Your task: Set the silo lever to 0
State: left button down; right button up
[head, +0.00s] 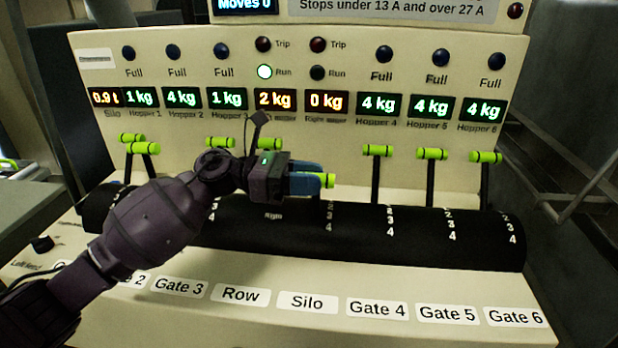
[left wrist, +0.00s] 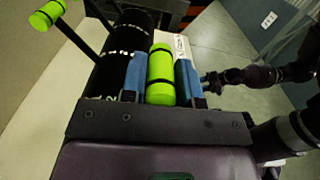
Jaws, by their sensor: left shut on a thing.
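The lever with the green handle (head: 327,182) stands above the Silo label (head: 307,302). Its handle sits lower than the other green handles. My left gripper (head: 305,180) comes from the left and is shut on this handle. In the left wrist view the green handle (left wrist: 161,75) lies between the two blue fingers. The lever's stem is mostly hidden, and I cannot read its exact mark on the black drum (head: 440,238). A dark jointed arm in the left wrist view appears to be mine; its gripper (left wrist: 210,82) is too dark to judge.
Other green-handled levers stand at both sides, including the Gate 4 lever (head: 377,150) to the right and a lever (head: 270,152) close behind my left wrist. The sloping front below the drum is clear at right.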

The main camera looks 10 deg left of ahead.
pick_arm(q)
jog(key=w+n+b, duration=0.1)
jog(key=w+n, duration=0.3)
jog(key=w, duration=0.3)
jog(key=shift+r, duration=0.35)
jog(key=c, duration=0.9)
grip_release()
jog(key=a, duration=0.7)
jog(key=shift+a+b, duration=0.25)
jog(key=shift+b, duration=0.2)
jog(key=shift+c, duration=0.2)
